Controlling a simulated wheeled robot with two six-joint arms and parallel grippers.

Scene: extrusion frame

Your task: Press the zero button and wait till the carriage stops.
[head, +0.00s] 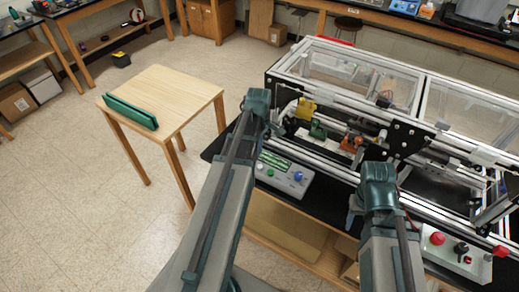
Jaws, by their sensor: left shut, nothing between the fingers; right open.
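A pale control box (284,178) with a green display sits at the front edge of the machine's black table. A blue button (298,176) and a green button (270,172) show on it; their labels are too small to read. My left gripper (264,132) is shut and empty, above and behind the box, largely hidden by its own wrist. My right gripper (354,212) is open and empty near the table's front edge, right of the box, partly hidden by its wrist. A black plate (405,138), possibly the carriage, stands across the machine's rails.
A second box (452,252) with red buttons and a dark knob sits at the right. The extrusion frame (330,68) has clear panels. Yellow (306,108), green (318,130) and orange (350,146) parts sit inside. A wooden table (180,95) with a green object (131,110) stands left.

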